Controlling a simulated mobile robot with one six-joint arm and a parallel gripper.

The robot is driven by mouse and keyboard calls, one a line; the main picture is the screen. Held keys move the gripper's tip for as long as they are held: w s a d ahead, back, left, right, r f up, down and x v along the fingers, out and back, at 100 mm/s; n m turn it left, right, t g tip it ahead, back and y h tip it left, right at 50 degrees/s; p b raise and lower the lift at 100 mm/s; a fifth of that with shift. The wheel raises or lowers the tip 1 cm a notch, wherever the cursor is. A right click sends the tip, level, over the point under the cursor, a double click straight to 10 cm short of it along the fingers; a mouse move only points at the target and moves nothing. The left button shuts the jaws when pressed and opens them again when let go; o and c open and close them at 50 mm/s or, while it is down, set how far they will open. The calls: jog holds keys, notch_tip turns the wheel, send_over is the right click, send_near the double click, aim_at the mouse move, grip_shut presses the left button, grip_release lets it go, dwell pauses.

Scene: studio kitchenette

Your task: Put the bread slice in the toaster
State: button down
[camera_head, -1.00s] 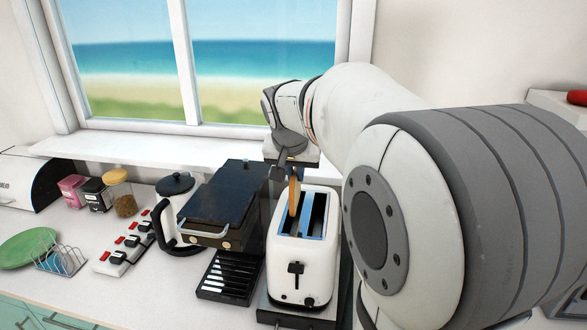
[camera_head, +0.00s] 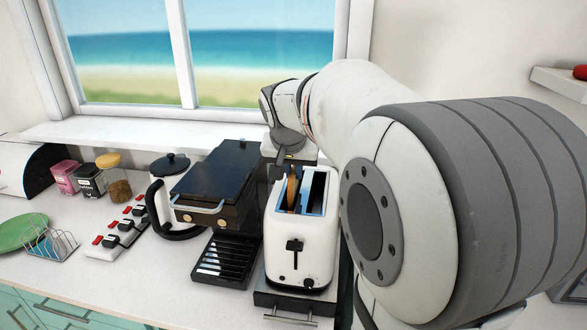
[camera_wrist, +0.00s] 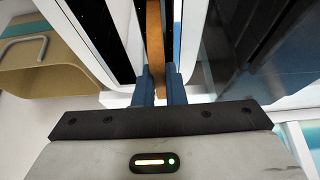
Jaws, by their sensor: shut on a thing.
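My gripper (camera_head: 284,172) is above the far end of that slot and partly hidden by the toaster. In the wrist view, the blue fingers of my gripper (camera_wrist: 159,82) are shut on the end of the bread slice (camera_wrist: 155,45). The other slot (camera_wrist: 97,30) of the toaster looks empty.
A black coffee machine (camera_head: 217,180) stands close on the toaster's left, with a kettle (camera_head: 165,200) beyond it. A power strip (camera_head: 120,228), jars (camera_head: 90,180), a toast rack (camera_head: 50,244) and a green plate (camera_head: 20,230) are farther left. The windowsill (camera_head: 130,132) is behind.

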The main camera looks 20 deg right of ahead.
dwell(0.3)
jog(key=c, duration=1.4)
grip_release()
jog(key=shift+o, duration=0.4)
jog(key=o, duration=0.4)
jog(key=shift+w+r, duration=0.1)
jog(key=shift+r+p, duration=2.4)
jog(key=shift+r, duration=1.1)
jog(key=shift+f, duration=0.1)
